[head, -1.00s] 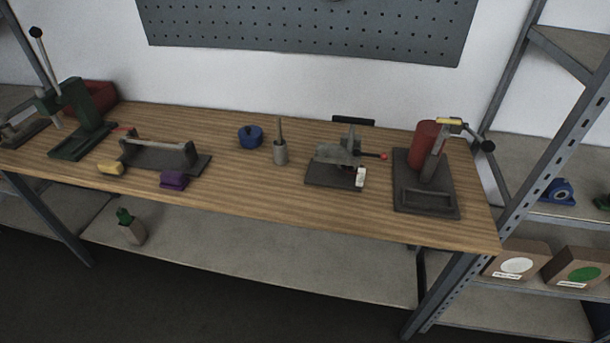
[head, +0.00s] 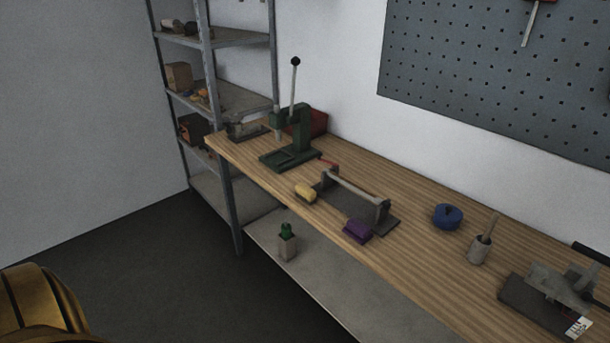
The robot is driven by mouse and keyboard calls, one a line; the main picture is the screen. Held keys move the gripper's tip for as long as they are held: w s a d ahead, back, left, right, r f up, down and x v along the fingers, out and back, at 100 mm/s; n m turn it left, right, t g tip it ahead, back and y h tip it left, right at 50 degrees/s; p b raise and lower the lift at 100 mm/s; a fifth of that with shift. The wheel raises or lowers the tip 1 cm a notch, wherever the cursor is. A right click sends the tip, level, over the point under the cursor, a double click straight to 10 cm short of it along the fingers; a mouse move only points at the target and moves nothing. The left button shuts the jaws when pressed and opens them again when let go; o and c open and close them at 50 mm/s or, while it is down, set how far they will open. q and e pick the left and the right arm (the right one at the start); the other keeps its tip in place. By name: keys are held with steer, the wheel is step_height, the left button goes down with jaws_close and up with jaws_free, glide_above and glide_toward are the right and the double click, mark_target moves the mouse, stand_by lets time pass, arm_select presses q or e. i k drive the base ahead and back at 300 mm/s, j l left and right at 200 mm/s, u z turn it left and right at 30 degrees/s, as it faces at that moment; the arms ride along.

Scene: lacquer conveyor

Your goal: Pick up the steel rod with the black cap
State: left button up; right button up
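No rod with a clearly readable black cap shows in the head view. A pale grey bar (head: 356,189) lies across a dark cradle fixture (head: 345,205) on the workbench (head: 410,195); I cannot tell whether its end is a black cap. A thin upright rod (head: 490,226) stands in a small grey cup (head: 478,250) toward the right, with no black cap visible. A green press (head: 290,135) at the bench's far left end has an upright steel lever with a black ball knob (head: 295,61). Neither gripper is in view.
A green-topped container (head: 287,243) stands on the lower shelf. A metal rack (head: 207,80) stands behind the left end.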

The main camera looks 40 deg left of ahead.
mark_target(372, 197)
steer(key=i+j+u, duration=0.1)
steer(key=j+u, duration=0.2)
steer(key=i+j+u, duration=0.1)
steer(key=u, duration=0.2)
steer(key=j+z, duration=0.1)
steer(key=z, duration=2.75)
steer(key=u, duration=2.8)
steer(key=j, duration=0.2)
steer(key=i+z, duration=0.05)
